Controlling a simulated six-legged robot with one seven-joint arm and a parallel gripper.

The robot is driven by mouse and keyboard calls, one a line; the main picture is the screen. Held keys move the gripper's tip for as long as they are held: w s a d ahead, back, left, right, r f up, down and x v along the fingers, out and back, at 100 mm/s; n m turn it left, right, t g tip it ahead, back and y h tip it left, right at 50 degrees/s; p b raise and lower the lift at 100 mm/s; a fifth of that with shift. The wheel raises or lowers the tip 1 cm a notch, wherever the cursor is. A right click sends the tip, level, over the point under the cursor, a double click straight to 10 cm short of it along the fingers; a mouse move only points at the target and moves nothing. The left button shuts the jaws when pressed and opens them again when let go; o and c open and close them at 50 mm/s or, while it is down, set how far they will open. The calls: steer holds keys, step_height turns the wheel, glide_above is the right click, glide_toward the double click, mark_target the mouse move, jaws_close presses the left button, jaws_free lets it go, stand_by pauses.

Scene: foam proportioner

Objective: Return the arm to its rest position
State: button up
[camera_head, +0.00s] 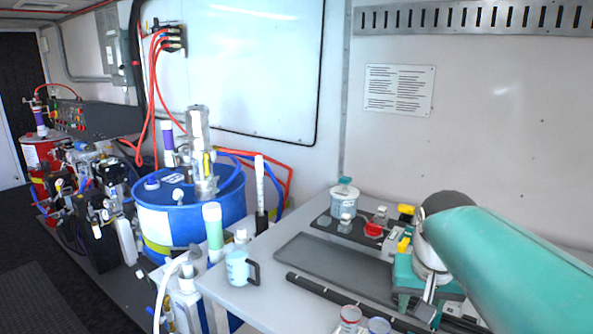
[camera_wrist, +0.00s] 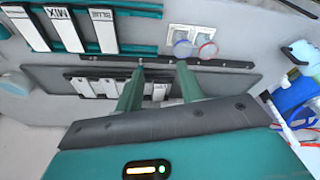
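My arm (camera_head: 510,265) is teal and reaches in from the right edge of the head view, over the right part of the grey bench (camera_head: 265,290). In the wrist view my gripper (camera_wrist: 160,72) shows two green fingers, spread apart with nothing between them. The fingertips point at a black rail (camera_wrist: 108,58) and a dark tray with white labelled strips (camera_wrist: 95,88). I cannot tell whether the fingers touch anything. In the head view the arm hides part of the bench, and the fingers are not clear.
A blue drum (camera_head: 185,222) with hoses stands left. The wall is close behind the bench.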

steer(key=s+a+f+n+t, duration=0.1)
steer(key=s+a+f, duration=0.1)
steer(key=s, duration=0.4)
steer(key=s+a+f+n+t+y, duration=0.1)
steer(key=s+a+f+n, duration=0.1)
steer(key=s, duration=0.4)
steer(key=shift+a+f+t, duration=0.25)
steer(key=shift+a+t, duration=0.05)
steer(key=shift+a, duration=0.55)
